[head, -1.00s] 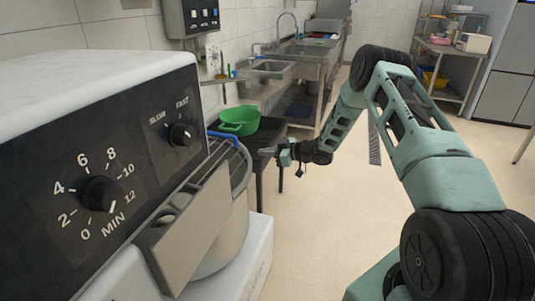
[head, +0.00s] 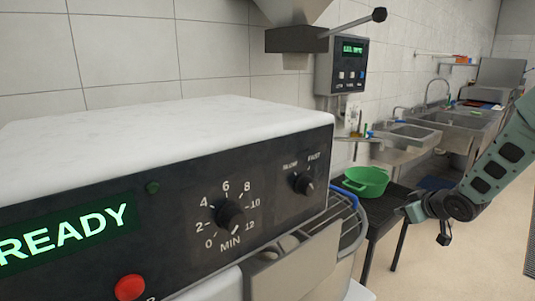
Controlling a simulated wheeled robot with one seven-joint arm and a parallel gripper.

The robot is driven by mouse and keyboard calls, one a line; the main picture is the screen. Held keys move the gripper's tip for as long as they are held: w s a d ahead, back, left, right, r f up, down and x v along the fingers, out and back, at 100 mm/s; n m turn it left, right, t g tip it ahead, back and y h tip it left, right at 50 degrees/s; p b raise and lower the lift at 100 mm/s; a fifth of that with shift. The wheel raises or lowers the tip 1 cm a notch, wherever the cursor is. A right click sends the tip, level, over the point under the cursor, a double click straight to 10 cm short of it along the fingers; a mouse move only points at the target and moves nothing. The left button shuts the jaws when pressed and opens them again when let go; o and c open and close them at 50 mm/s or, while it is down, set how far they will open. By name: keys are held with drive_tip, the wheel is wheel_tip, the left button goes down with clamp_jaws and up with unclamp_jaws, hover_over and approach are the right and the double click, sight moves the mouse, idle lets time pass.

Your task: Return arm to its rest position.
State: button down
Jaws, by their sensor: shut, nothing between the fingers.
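My gripper (head: 405,210) shows at the right of the head view, at the end of my green-grey arm, which comes in from the right edge. Its fingers are small in the picture and point left, with nothing seen between them. It appears beside the mixer's wire guard (head: 352,232), with a gap in the picture, and close in front of the dark stand that bears the green pot. The rest of my arm is out of the picture.
A mixer with a control panel (head: 170,215), a lit READY display (head: 65,237) and a red button (head: 130,287) fills the left. A green pot (head: 366,181) stands on a dark stand (head: 392,222). Sinks (head: 405,135) line the back wall. Bare floor (head: 470,265) lies at lower right.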

drive_tip(key=s+a+r+m+g+h, duration=0.1)
drive_tip(key=s+a+r+m+g, duration=0.15)
drive_tip(key=s, duration=0.75)
drive_tip(key=s+a+r+m+g, duration=0.1)
drive_tip(key=s+a+g, duration=0.15)
drive_tip(key=s, duration=0.65)
drive_tip(key=s+a+r+m+g+h, duration=0.1)
drive_tip(key=s+a+r+m+g, duration=0.15)
drive_tip(key=s, duration=0.75)
drive_tip(key=s+a+r+n+g, duration=0.1)
drive_tip(key=s+a+n, duration=0.3)
drive_tip(key=a, duration=0.5)
drive_tip(key=s+a+r+n+g, duration=0.1)
drive_tip(key=s+a+n, duration=0.3)
drive_tip(key=s+a, duration=0.5)
drive_tip(key=shift+s+a, duration=0.2)
drive_tip(key=shift+g, duration=0.25)
